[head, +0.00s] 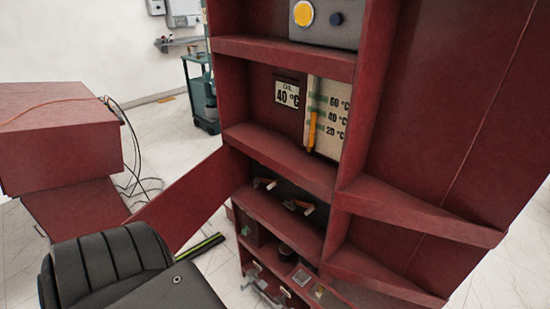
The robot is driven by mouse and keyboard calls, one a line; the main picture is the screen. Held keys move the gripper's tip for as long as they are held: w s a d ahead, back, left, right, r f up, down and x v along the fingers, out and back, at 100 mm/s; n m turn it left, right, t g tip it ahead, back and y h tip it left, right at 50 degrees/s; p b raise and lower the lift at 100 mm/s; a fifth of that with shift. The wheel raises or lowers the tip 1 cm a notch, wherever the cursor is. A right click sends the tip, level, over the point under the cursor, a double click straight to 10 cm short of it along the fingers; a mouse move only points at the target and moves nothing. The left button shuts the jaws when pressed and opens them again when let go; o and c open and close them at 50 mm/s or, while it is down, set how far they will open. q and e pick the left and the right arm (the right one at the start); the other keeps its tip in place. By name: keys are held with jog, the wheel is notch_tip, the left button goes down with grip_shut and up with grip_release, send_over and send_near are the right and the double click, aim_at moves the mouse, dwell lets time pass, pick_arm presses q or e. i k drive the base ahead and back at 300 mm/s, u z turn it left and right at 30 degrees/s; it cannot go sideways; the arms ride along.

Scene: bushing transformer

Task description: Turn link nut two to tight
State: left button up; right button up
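A dark red cabinet (349,195) stands open at the centre and right of the head view. On one of its lower shelves are two small light-tipped, handle-like parts, one on the left (265,184) and one to its right (299,206). I cannot tell whether either is a link nut, nor which would be number two. Smaller fittings on the shelf below are too small to make out. Neither of my grippers is in view.
An oil temperature sign (287,94) and a scale panel (328,117) are higher in the cabinet. An open red door (182,200) juts left. A red box (60,135) with cables and a teal cart (203,95) stand beyond. A black ribbed form (110,260) fills the lower left.

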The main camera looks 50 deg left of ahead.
aim_at(256, 180)
jog(key=i, duration=0.4)
jog(key=u, duration=1.9)
